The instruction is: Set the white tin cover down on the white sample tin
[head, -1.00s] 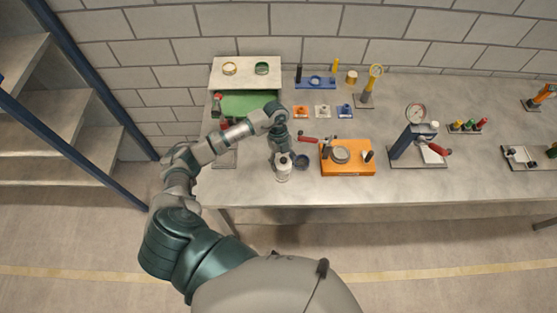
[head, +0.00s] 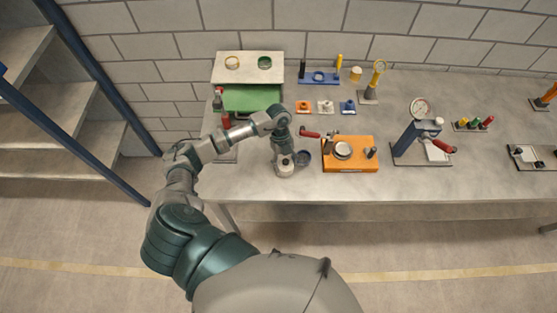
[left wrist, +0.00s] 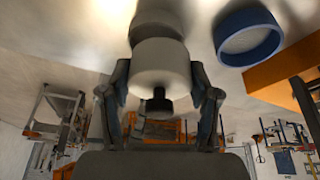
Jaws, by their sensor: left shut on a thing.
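My left gripper (head: 283,151) points down over the front left of the bench. Its fingers (left wrist: 159,78) are shut on the sides of the white tin cover (left wrist: 160,58), whose black knob faces my wrist. The white sample tin (head: 285,170) stands upright directly below the cover; in the left wrist view the tin (left wrist: 158,18) shows past the cover, roughly in line with it. I cannot tell whether cover and tin touch or a small gap remains. My right gripper is not in view.
An open blue dish (head: 303,158) stands close right of the tin; it also shows in the left wrist view (left wrist: 247,36). An orange block (head: 365,161) with fittings lies further right. A green-fronted shelf (head: 252,97) is behind. The bench's front edge is close.

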